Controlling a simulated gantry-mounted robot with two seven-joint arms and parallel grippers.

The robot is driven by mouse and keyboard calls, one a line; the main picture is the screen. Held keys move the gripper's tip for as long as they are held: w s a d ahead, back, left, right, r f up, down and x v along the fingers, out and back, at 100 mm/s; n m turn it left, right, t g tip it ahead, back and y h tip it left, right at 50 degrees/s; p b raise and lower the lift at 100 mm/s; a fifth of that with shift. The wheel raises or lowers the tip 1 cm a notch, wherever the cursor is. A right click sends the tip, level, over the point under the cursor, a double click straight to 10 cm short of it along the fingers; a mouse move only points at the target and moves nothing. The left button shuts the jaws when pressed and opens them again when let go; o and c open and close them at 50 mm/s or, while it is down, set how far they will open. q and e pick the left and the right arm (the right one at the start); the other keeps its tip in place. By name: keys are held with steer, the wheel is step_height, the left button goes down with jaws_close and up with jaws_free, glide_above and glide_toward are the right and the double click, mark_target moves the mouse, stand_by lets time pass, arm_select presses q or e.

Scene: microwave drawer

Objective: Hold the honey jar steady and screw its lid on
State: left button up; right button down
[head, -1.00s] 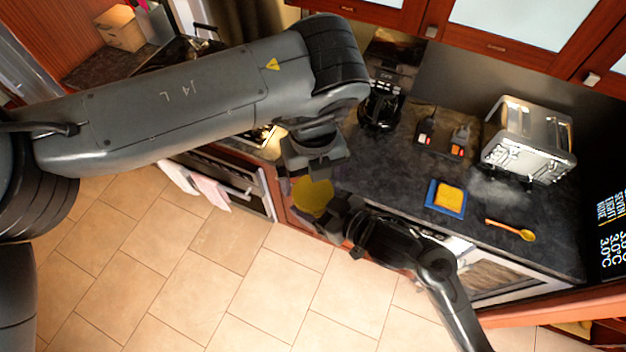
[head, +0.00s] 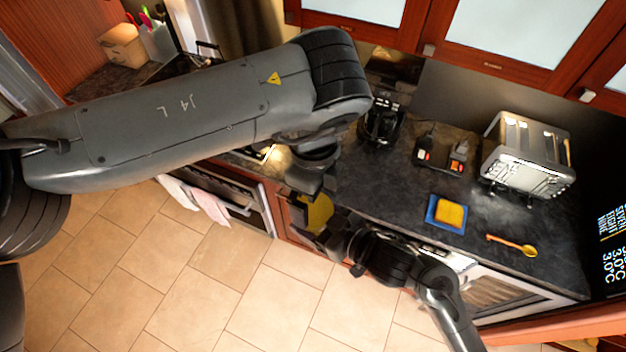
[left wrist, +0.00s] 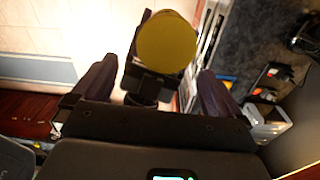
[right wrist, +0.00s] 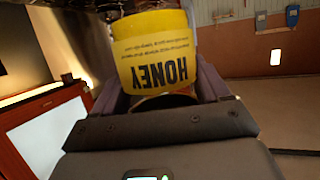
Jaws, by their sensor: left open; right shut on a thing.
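The honey jar (right wrist: 155,62) has a yellow label reading HONEY, upside down in the right wrist view. My right gripper (head: 338,232) is shut on it and holds it in the air in front of the counter. A round, flat, dull yellow lid face (left wrist: 167,42) shows in the left wrist view, and its yellow also shows in the head view (head: 317,213). I cannot tell whether the lid is seated on the jar. My left gripper (left wrist: 157,70) is open, one finger to each side of the lid and apart from it. In the head view my left gripper (head: 308,180) partly hides the yellow.
The dark counter (head: 390,185) behind holds a coffee maker (head: 380,122), a toaster (head: 527,158), a yellow sponge on a blue cloth (head: 449,214) and a yellow spoon (head: 513,245). An oven with towels (head: 205,203) stands at the left. The tiled floor is clear.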

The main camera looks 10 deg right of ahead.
mark_target(313, 209)
arm_select(q)
steer(key=shift+w+a+r+n+t, duration=0.15)
steer(key=shift+w+r+n, duration=0.1)
steer(key=shift+r, duration=0.4)
steer(key=shift+w+d+r+n+t, duration=0.15)
steer(key=shift+r+n, duration=0.1)
steer(key=shift+r, duration=0.35)
steer(key=shift+a, duration=0.1)
steer(key=shift+f, duration=0.1)
steer(key=shift+f, duration=3.95)
steer(key=c, duration=1)
steer(key=m, duration=0.6)
steer(key=shift+m, duration=0.3)
